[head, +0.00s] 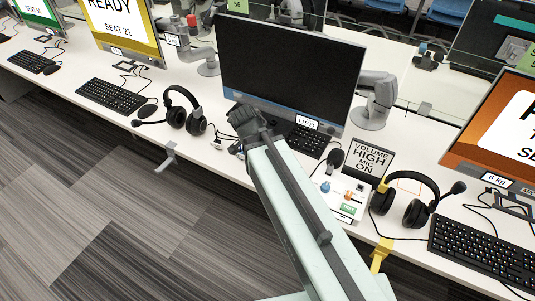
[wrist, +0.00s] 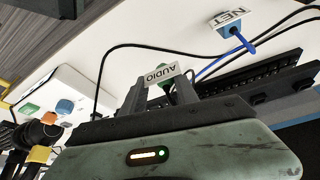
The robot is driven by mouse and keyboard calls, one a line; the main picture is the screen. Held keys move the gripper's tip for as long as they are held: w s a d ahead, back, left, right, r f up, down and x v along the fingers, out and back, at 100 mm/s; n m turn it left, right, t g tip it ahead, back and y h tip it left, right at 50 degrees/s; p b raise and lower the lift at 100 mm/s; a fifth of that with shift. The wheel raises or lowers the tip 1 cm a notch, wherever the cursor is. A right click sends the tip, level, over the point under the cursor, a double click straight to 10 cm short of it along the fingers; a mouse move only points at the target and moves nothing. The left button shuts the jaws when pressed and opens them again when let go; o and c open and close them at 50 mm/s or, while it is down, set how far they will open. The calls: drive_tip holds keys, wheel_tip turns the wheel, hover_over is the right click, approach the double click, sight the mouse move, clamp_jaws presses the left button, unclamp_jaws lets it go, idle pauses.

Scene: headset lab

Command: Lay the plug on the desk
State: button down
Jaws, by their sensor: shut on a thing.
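My gripper (head: 243,122) is over the white desk (head: 228,178), in front of the dark monitor. In the wrist view, my gripper (wrist: 160,92) is shut on a plug (wrist: 168,86) with a white AUDIO tag (wrist: 162,73). Only a little green of the plug shows beside the tag; the fingers hide most of it. The plug is not clearly visible in the head view. I cannot tell whether it touches the desk. The desk also shows in the wrist view (wrist: 150,28).
A blue plug with a NET tag (wrist: 228,20) lies nearby, with cables around it. The dark monitor (head: 290,75) and a keyboard (head: 306,139) stand behind. A headset (head: 180,112) is left; a white box (head: 338,200) and another headset (head: 412,208) are right.

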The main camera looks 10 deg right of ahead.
drive_tip(key=shift+f+b, duration=2.45)
drive_tip(key=shift+f, duration=0.2)
drive_tip(key=c, duration=0.9)
unclamp_jaws()
drive_tip(key=shift+o, duration=0.2)
drive_tip(key=shift+r, duration=0.1)
drive_tip(key=p+v, duration=0.7)
drive_tip(key=v, duration=0.1)
wheel_tip(320, 180, up, 6)
drive_tip(key=p, duration=0.6)
drive_tip(key=shift+w, duration=0.1)
